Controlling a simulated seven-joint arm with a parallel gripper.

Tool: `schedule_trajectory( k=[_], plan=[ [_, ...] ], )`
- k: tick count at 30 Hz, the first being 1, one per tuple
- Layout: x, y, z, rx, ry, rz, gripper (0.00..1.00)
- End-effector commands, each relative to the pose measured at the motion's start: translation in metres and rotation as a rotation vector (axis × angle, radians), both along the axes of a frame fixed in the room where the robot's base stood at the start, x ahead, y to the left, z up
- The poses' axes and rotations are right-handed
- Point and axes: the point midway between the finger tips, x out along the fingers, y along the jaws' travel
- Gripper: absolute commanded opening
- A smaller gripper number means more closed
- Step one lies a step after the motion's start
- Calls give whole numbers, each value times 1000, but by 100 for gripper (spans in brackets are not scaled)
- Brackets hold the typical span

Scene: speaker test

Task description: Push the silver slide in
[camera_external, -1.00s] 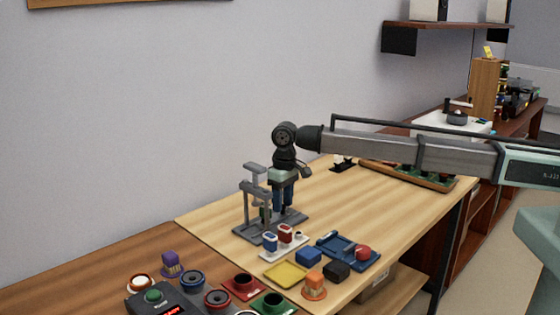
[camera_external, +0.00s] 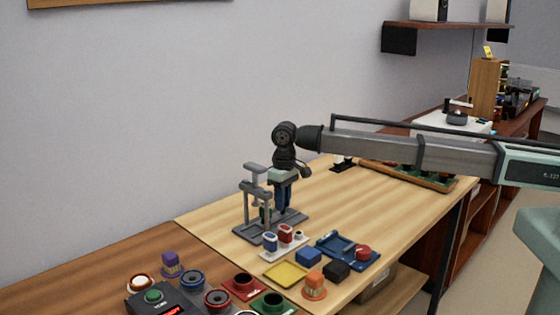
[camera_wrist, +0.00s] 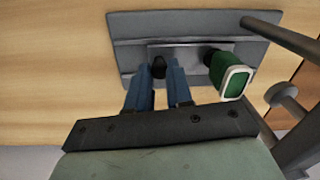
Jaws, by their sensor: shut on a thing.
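A grey fixture (camera_external: 247,234) with upright posts stands on the light wooden table, near the wall. In the wrist view, its flat base (camera_wrist: 130,24) carries a grey slide-like bar (camera_wrist: 195,48). A dark knob (camera_wrist: 158,66) sits at the bar's left part. A green block with a white-rimmed end (camera_wrist: 233,80) is at the bar's right; it shows small among the posts in the external view (camera_external: 264,213). My gripper (camera_wrist: 158,72), with blue fingers, points down at the fixture and is shut on the dark knob. The fingers hide part of the knob and base.
Fixture posts (camera_wrist: 285,35) stand close to the right of my gripper in the wrist view. In front are a white tray with red and blue pieces (camera_external: 298,250), a yellow plate (camera_external: 285,274) and a blue tray (camera_external: 335,240). The table to the right is mostly clear.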

Motion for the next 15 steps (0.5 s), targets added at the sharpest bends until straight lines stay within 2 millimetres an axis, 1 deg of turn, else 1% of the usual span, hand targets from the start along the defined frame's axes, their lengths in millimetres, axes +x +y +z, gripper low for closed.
schedule_trajectory(
  k=[4,8,15],
  plan=[
    [-10,12,0,1,1,1,0],
    [-25,27,0,1,1,2,0],
    [-29,29,0,3,3,1,0]
  ],
)
